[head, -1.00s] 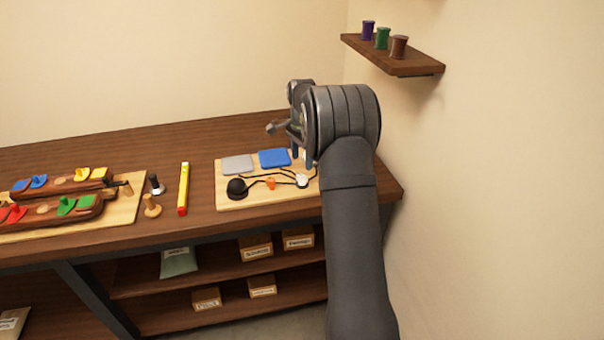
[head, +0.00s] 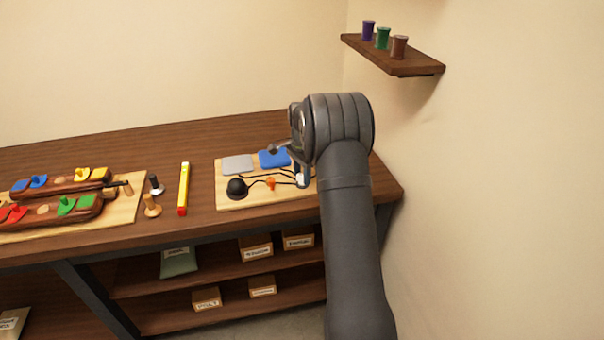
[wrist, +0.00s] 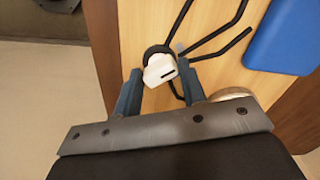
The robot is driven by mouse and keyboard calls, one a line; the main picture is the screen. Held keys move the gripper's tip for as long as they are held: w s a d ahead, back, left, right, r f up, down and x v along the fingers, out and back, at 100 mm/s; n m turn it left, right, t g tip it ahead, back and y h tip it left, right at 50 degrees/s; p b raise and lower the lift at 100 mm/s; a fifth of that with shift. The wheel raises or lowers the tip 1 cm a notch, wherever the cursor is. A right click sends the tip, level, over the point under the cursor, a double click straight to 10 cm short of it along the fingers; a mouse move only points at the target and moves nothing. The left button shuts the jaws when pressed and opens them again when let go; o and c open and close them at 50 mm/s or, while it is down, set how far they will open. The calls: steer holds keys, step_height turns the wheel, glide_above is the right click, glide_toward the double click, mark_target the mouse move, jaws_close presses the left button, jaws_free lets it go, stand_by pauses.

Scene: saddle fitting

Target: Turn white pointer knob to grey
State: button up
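The white pointer knob (wrist: 158,68) shows in the wrist view as a white cap with a dark slot, on a dark round base. My gripper (wrist: 161,84) is open, with one finger on each side of the knob and gaps visible between. In the head view my gripper (head: 302,174) is low over the right end of the light wooden board (head: 245,203), and the white knob (head: 300,181) is partly hidden by it. A grey pad (head: 237,164) and a blue pad (head: 270,158) lie at the board's back; the blue pad also shows in the wrist view (wrist: 287,37).
Black lines run across the board near a black dome (head: 237,187) and an orange piece (head: 271,183). A yellow level (head: 183,188) lies left of the board. Beyond it are a second board with coloured pieces. A wall shelf (head: 395,60) holds three spools at the right.

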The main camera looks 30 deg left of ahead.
mark_target(302, 175)
steer(key=shift+n, duration=2)
steer(key=shift+c, duration=0.3)
steer(key=o, duration=1)
steer(key=shift+r, duration=0.1)
step_height(302, 175, up, 17)
steer(key=shift+r, duration=0.15)
